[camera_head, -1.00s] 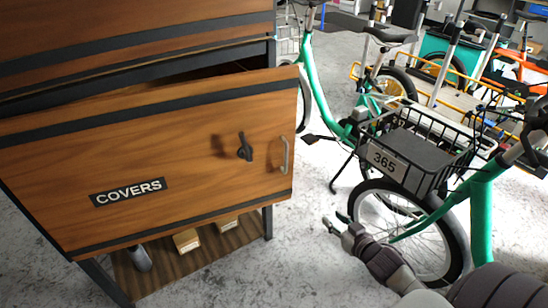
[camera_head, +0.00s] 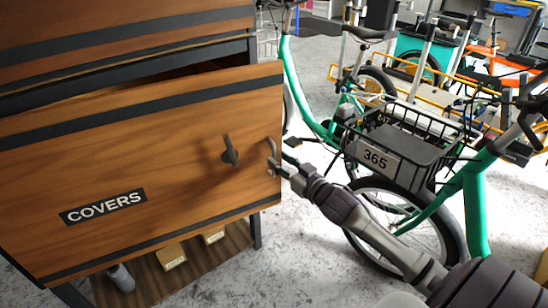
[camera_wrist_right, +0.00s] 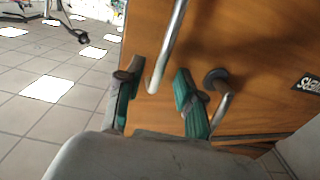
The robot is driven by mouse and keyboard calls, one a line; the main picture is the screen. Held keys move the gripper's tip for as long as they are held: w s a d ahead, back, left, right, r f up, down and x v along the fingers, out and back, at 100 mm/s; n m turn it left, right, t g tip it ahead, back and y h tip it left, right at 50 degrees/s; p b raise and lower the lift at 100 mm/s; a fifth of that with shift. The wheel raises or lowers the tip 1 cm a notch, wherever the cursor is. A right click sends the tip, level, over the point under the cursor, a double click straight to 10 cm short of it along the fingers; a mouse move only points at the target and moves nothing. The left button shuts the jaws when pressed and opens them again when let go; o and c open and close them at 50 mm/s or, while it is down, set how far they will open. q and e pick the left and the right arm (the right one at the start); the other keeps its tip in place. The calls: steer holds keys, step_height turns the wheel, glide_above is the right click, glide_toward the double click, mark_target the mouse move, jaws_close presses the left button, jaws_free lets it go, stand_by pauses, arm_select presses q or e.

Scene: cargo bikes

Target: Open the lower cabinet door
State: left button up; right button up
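The wooden lower cabinet door (camera_head: 190,150) bears the label "COVERS" and stands partly swung out, with a dark gap above its top edge. Its curved metal handle (camera_head: 271,150) sits near the right edge, beside a dark latch lever (camera_head: 230,153). My right gripper (camera_head: 284,163) is at the handle. In the right wrist view, the fingers of my right gripper (camera_wrist_right: 157,92) are apart, with the lower end of the handle (camera_wrist_right: 172,45) between them. The handle is nearer the left finger; contact is unclear. The latch (camera_wrist_right: 219,95) is just right of the right finger. My left gripper is not in view.
A green bicycle (camera_head: 478,195) with a black basket (camera_head: 440,160) marked "365" stands right of the door, close behind my right arm. Small boxes (camera_head: 172,257) lie on the shelf under the door. More bikes stand behind. Some pale floor (camera_head: 310,250) is clear.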

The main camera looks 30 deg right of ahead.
mark_target(274, 174)
steer(key=shift+w+a, duration=0.15)
steer(key=shift+w, duration=1.55)
jaws_close()
